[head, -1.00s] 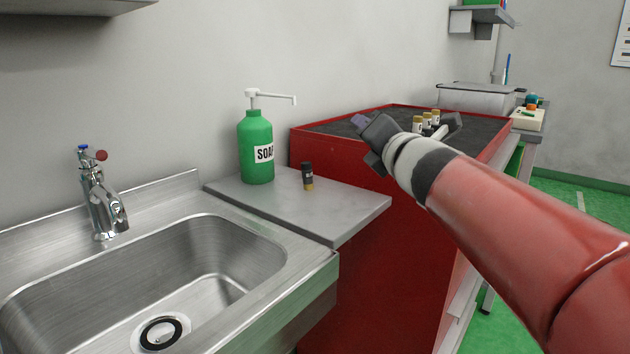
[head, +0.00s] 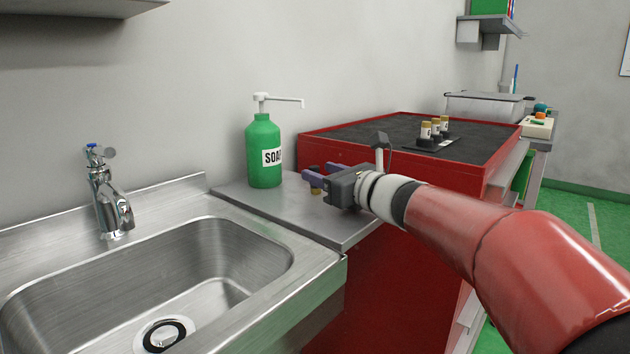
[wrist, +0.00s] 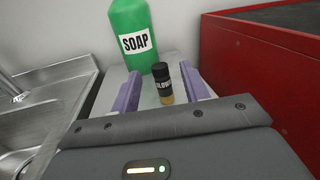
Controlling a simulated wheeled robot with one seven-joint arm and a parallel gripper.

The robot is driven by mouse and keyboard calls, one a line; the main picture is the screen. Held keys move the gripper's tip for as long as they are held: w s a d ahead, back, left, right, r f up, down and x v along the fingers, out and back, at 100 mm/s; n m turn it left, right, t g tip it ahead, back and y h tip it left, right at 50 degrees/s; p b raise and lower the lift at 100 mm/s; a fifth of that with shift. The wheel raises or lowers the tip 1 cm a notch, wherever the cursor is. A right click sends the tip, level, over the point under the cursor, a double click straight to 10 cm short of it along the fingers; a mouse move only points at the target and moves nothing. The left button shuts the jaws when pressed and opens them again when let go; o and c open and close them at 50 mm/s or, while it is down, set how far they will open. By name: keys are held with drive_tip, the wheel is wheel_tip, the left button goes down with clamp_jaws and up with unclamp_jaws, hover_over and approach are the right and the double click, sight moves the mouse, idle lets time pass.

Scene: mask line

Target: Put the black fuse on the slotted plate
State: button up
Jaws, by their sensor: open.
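The black fuse (wrist: 163,78) stands upright on the grey counter beside the soap bottle, with a gold lower end and pale lettering. In the head view only its gold base (head: 315,191) shows clearly below my fingers. My gripper (head: 320,175) is open, low over the counter, its purple fingers pointing at the fuse. In the wrist view the fingers (wrist: 160,88) lie on either side of the fuse, with a gap at each side. The dark slotted plate (head: 455,147) lies on the red cabinet's top and bears several white-and-gold fuses (head: 436,127).
A green soap bottle (head: 264,155) stands close behind and left of the fuse. A steel sink (head: 185,260) with a tap (head: 107,195) is at left. The red cabinet (head: 385,150) rises above the counter (head: 325,222) at right. Its dark top is mostly clear.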

sight(317, 170)
drive_tip(key=p+x, duration=0.1)
drive_tip(key=x, duration=0.4)
drive_tip(key=shift+a, duration=0.1)
clamp_jaws()
idle(0.3)
